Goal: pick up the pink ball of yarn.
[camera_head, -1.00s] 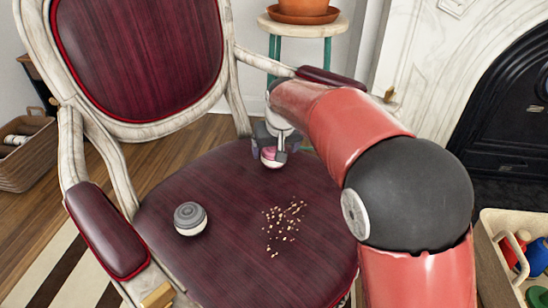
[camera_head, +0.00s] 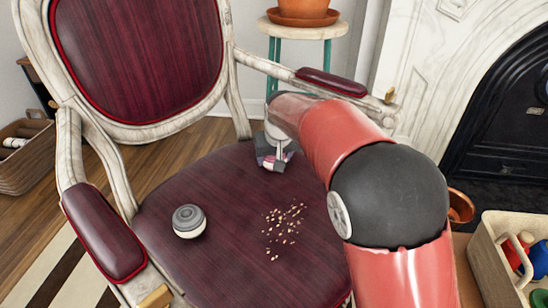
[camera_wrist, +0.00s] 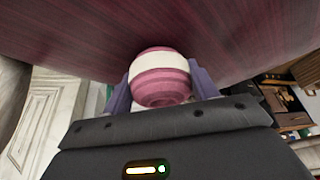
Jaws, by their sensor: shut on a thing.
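The pink ball of yarn (camera_wrist: 160,86) has a cream band around it and sits between the two fingers of my gripper (camera_wrist: 160,92) in the wrist view. The gripper is shut on it. In the head view my gripper (camera_head: 272,160) is at the back of the dark red chair seat (camera_head: 210,265), and only a little of the pink ball shows between the fingers. Whether the ball still touches the seat cannot be told.
A grey ball of yarn (camera_head: 189,221) with a cream band lies on the seat at left. Crumbs (camera_head: 282,228) are scattered mid-seat. Armrests (camera_head: 103,232) flank the seat. A stool with a pot (camera_head: 303,10) stands behind, and a bin (camera_head: 492,262) is at right.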

